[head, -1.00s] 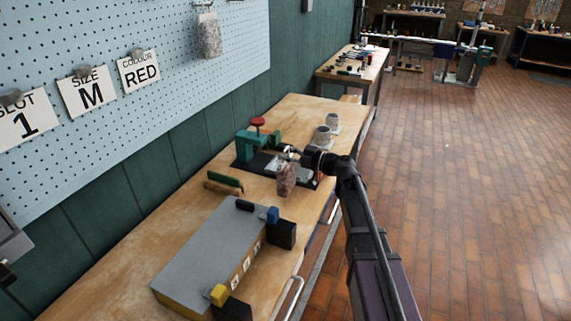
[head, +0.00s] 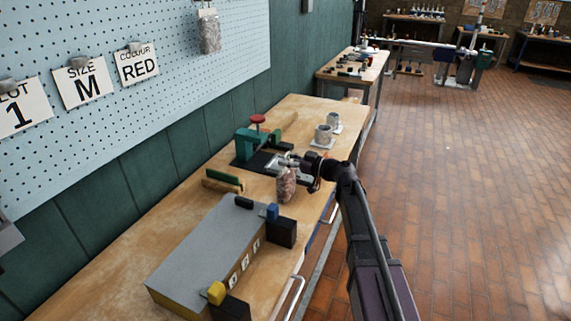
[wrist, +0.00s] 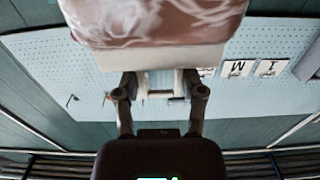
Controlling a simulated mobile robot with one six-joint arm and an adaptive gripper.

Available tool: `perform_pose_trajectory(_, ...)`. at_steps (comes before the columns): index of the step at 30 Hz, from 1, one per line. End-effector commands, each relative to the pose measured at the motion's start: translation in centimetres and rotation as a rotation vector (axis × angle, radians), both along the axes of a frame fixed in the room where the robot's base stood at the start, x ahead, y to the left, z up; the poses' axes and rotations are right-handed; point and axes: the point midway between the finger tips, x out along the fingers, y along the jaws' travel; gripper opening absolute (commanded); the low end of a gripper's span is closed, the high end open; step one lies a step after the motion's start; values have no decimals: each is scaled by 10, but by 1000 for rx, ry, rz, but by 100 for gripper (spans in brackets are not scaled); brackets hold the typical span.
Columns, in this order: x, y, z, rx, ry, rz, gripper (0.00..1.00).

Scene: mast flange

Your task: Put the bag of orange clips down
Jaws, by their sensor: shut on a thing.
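My gripper (head: 291,161) is shut on the top of a clear bag with reddish-brown contents (head: 287,186), which hangs upright below it. I cannot make out orange clips in it. The bag is over the workbench (head: 133,240), in front of the green press; I cannot tell whether its bottom touches the bench. In the wrist view the bag (wrist: 155,22) fills the top, with a pale strip at its edge between the fingers of my gripper (wrist: 160,84).
A green press with a red knob (head: 257,119) stands behind the bag. A grey box with coloured blocks (head: 208,246) is nearer, two grey cups (head: 324,135) beyond. Another bag (head: 209,32) hangs on the pegboard (head: 150,85). Bare wood lies left of the grey box.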

Motion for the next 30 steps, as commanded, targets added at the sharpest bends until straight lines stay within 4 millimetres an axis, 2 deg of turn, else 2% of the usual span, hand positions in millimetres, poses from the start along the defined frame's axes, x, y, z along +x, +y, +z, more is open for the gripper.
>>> perform_pose_trajectory(14,0,0,-4,0,0,0,0)
perform_pose_trajectory(15,0,0,-3,0,0,0,61)
perform_pose_trajectory(18,0,0,-3,0,0,0,87)
perform_pose_trajectory(30,0,0,-3,0,0,0,87)
